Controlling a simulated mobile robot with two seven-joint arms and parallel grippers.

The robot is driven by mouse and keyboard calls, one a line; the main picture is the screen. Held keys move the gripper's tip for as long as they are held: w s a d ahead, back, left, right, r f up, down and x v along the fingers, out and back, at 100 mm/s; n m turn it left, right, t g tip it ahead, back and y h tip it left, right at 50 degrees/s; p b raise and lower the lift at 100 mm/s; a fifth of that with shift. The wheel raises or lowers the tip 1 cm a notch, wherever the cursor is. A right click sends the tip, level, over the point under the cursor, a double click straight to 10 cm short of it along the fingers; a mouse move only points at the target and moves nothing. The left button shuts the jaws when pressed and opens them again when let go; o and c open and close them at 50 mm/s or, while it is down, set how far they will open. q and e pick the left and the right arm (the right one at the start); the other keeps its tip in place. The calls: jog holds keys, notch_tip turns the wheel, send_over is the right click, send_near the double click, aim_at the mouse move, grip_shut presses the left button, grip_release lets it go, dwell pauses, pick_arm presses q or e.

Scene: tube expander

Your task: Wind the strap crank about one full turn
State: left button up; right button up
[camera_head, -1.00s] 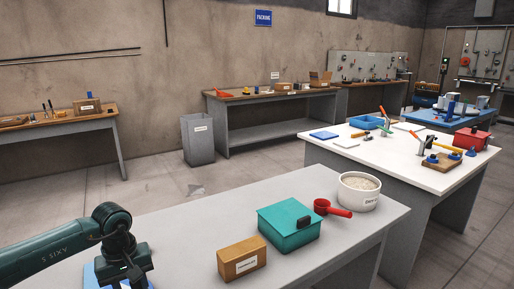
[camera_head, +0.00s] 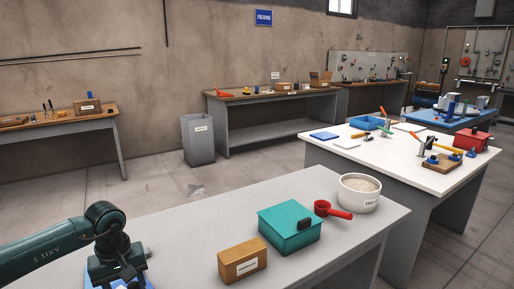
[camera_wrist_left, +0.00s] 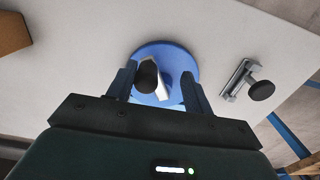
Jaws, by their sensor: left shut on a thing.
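The strap crank shows in the left wrist view as a blue disc (camera_wrist_left: 176,59) with a pale metal arm (camera_wrist_left: 159,85) and a black knob (camera_wrist_left: 147,73) on it. My left gripper (camera_wrist_left: 157,84) has its two fingers around the crank's black knob and is shut on it. The fingers hide part of the disc's edge. In the head view my left gripper (camera_head: 120,279) is low at the near left of the grey table, and a bit of blue shows beside it. The strap is not visible. My right gripper is in neither view.
A metal bracket with a black knob (camera_wrist_left: 260,90) lies right of the disc in the wrist view. On the grey table (camera_head: 190,225) stand a cardboard box (camera_head: 242,262), a teal box (camera_head: 288,230), a red scoop (camera_head: 330,209) and a white tub (camera_head: 359,197). The table's middle is clear.

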pick_arm(q)
notch_tip(320, 180, up, 6)
jog(key=p, duration=0.2)
jog(key=shift+a+f+p, duration=0.1)
jog(key=shift+a+p, duration=0.05)
jog(key=shift+p, duration=0.25)
